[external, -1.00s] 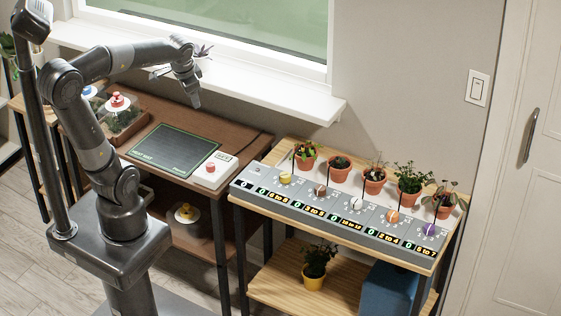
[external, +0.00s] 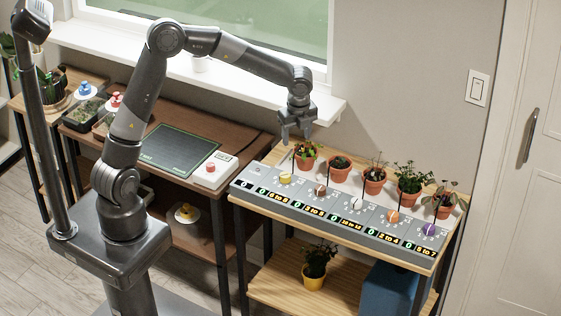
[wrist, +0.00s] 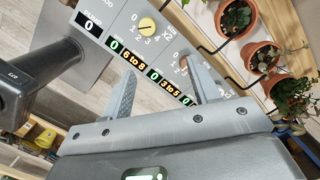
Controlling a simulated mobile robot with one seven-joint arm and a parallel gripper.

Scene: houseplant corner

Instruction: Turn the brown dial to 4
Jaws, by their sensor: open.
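The brown dial (external: 320,190) is on the sloped grey panel (external: 252,177), second from the left in its row of dials. In the wrist view a brown knob (wrist: 183,62) shows partly beside the right finger; its pointer is hard to read. The green display (external: 296,205) below the dial reads 0, next to a label reading 3 to 5. My gripper (external: 296,136) is open and empty, pointing down above the back left of the panel, apart from the dial. Its spread fingers also show in the wrist view (wrist: 164,68).
A yellow dial (external: 285,177) is left of the brown one; white (external: 356,203), orange (external: 392,216) and purple (external: 429,229) dials are to the right. Several potted plants, with thin black posts before them, line the panel's back. A potted plant (external: 307,157) is close below my gripper.

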